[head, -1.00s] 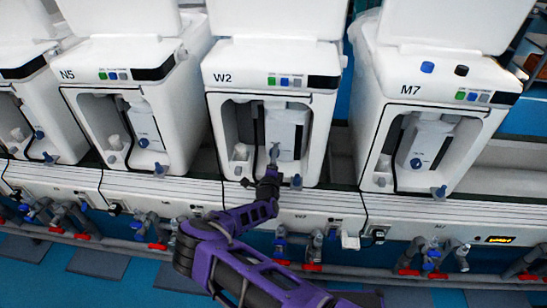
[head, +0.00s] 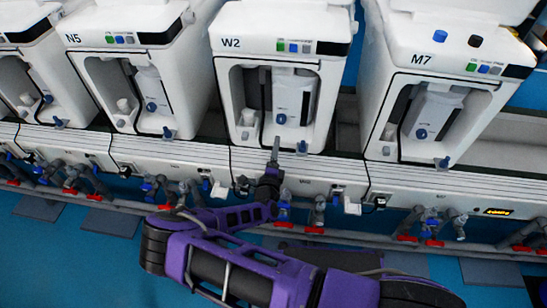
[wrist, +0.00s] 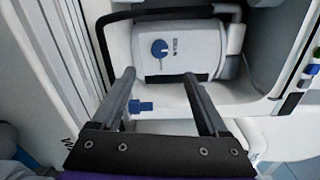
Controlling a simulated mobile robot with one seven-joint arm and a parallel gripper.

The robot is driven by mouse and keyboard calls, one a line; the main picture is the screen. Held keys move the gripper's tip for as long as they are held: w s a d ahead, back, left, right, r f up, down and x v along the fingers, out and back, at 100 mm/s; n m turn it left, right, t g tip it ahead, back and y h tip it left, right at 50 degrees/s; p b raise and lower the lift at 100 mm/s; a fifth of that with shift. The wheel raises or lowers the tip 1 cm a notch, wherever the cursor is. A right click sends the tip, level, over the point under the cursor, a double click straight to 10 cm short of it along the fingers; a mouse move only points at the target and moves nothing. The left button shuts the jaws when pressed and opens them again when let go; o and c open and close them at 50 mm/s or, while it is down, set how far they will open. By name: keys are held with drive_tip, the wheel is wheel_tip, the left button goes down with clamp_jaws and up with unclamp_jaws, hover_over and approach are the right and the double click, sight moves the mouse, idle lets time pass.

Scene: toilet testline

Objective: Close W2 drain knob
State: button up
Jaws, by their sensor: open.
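The white W2 unit (head: 275,45) stands in the middle of the head view with its front bay open. A round blue knob (head: 281,119) is on the white inner panel in the bay; it also shows in the wrist view (wrist: 159,48). A second, smaller blue knob (head: 302,147) sits low at the front edge; in the wrist view it (wrist: 140,106) appears between the fingers, nearer the left one. I cannot tell which is the drain knob. My gripper (wrist: 158,75) is open and empty. In the head view its fingertips (head: 276,146) are at the bay's lower edge.
Unit N5 (head: 125,38) stands to the left and unit M7 (head: 450,62) to the right. A white ledge (head: 180,155) runs below the units, with pipes and red and blue valves (head: 313,229) under it. A small white cup (head: 247,117) stands in W2's bay.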

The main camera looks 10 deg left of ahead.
drive_tip(key=shift+s+a, duration=0.1)
drive_tip(key=shift+s, duration=2)
